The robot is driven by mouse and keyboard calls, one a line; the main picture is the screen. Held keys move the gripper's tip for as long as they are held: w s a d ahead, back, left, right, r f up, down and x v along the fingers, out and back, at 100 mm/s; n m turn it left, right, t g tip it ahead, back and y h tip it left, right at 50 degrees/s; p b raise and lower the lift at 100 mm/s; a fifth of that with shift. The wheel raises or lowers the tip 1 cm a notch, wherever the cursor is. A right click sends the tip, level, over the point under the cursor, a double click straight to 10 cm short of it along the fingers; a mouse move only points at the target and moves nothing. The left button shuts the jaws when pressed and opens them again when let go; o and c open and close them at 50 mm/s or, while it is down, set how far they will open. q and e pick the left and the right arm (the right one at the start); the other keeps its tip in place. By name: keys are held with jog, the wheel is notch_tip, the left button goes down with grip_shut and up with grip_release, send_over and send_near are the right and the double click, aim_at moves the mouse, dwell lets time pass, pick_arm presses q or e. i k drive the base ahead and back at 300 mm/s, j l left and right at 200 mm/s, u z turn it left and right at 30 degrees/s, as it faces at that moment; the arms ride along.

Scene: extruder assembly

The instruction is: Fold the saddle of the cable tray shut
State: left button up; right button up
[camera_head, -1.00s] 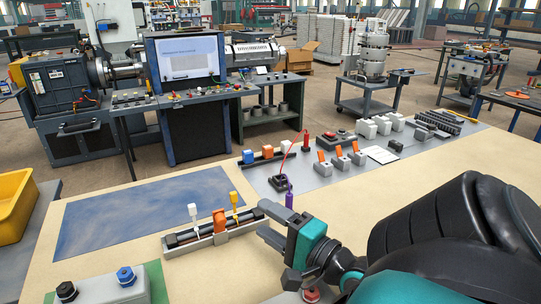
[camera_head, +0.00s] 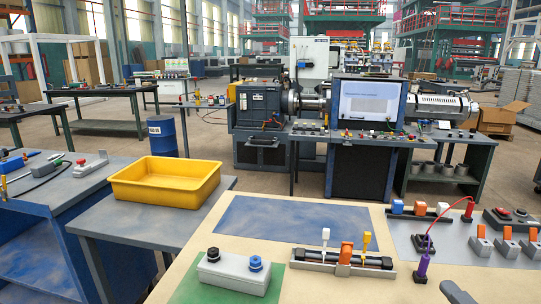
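The cable tray (camera_head: 310,264) is a grey channel lying on the beige table at lower centre. A black cable (camera_head: 375,261) runs along it. An orange saddle (camera_head: 346,253) stands up at its middle. A white tie (camera_head: 326,238) and a yellow tie (camera_head: 367,242) stand upright on either side of it. I cannot tell for certain how far the saddle is open. Only a dark grey finger of my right gripper (camera_head: 458,292) shows at the bottom edge, right of the tray and apart from it. My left gripper is out of view.
A grey box with black and blue knobs (camera_head: 235,271) sits on a green mat left of the tray. A blue mat (camera_head: 300,228) lies behind it. A yellow bin (camera_head: 165,182) is at the left.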

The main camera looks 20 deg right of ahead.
aim_at(346, 255)
jog(key=k+l, duration=0.15)
jog(key=k, duration=0.2)
jog(key=k+l, duration=0.2)
jog(key=k, duration=0.2)
jog(key=k+l, duration=0.15)
jog(key=k, duration=0.2)
